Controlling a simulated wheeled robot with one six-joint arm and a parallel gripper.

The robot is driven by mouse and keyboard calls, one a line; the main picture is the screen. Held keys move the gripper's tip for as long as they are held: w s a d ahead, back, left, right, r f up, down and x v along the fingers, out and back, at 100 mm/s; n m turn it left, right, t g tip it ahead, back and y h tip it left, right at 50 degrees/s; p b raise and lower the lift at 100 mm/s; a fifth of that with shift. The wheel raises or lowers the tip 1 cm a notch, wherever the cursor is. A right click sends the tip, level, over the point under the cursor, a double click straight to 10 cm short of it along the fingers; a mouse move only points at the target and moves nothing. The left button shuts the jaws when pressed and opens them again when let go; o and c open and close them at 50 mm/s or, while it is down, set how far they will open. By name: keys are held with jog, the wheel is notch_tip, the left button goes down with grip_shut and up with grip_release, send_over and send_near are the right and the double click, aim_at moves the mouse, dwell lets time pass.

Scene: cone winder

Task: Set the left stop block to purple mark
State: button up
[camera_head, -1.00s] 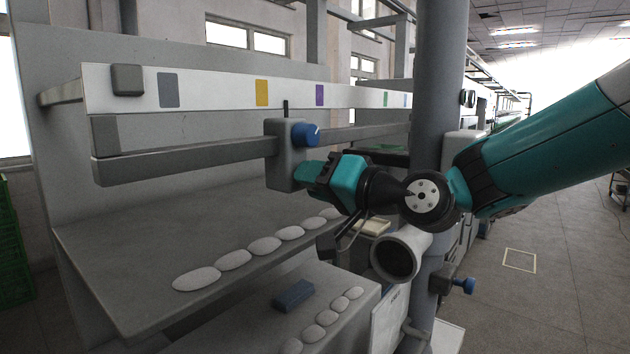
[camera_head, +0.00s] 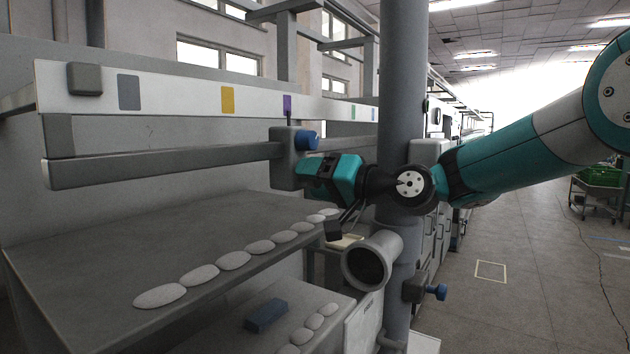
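The left stop block (camera_head: 284,168) is a grey block with a blue knob (camera_head: 307,140), sitting on the grey rail (camera_head: 170,163). Its thin dark pointer stands up in front of the purple mark (camera_head: 287,104) on the white scale strip (camera_head: 180,98) and lines up with it, partly covering it. My gripper (camera_head: 306,172) is at the block's right side, just below the knob, and appears to touch it. Its fingertips are hidden against the block, so I cannot see whether they are closed on it.
The strip also carries a grey mark (camera_head: 129,92), a yellow mark (camera_head: 228,101) and a green mark (camera_head: 353,112). A grey post (camera_head: 402,80) stands behind my wrist. Below is a shelf (camera_head: 110,235) with several white oval pieces. A blue block (camera_head: 266,315) lies lower down.

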jog(key=b+v, duration=0.7)
jog(key=v, duration=1)
jog(key=shift+s, duration=0.2)
jog(key=shift+d, duration=0.25)
